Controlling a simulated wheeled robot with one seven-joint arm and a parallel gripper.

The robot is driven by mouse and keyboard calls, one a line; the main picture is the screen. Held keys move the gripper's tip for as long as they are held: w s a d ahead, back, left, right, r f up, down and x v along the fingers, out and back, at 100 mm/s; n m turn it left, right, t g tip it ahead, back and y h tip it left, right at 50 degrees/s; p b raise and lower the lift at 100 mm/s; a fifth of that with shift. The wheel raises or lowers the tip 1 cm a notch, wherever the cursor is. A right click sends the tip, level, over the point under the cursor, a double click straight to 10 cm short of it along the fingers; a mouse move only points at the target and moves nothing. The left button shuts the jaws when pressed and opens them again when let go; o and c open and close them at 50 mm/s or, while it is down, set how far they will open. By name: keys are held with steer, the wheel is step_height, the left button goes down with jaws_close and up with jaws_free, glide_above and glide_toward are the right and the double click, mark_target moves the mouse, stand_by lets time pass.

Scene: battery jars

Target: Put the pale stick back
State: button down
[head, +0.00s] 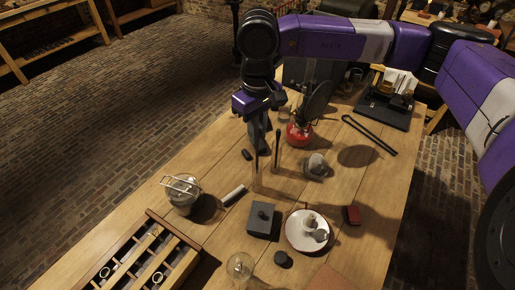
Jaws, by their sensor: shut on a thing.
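My gripper (260,148) points down above the middle of the wooden table and is shut on a thin pale stick (257,164). The stick hangs upright below the fingers, and its top is hidden by them. Its lower part lines up with a narrow, clear upright shape (257,183), perhaps a glass jar; I cannot tell whether the stick is inside it. Just to the right, a dark rod (277,148) stands upright in a similar clear vessel (275,167).
A lidded glass jar (181,195), a pale cylinder (234,194), a dark box (262,220) and a white plate (293,236) stand nearer. A red-based object (299,134) and a grey lump (317,165) are to the right. A slotted wooden tray (200,248) lies front left.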

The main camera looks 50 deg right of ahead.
mark_target(257, 151)
steer(key=shift+f+p, duration=0.55)
steer(key=shift+f, duration=3.3)
steer(key=c, duration=1.5)
jaws_free()
steer(key=shift+o, duration=0.2)
steer(key=shift+r, duration=0.2)
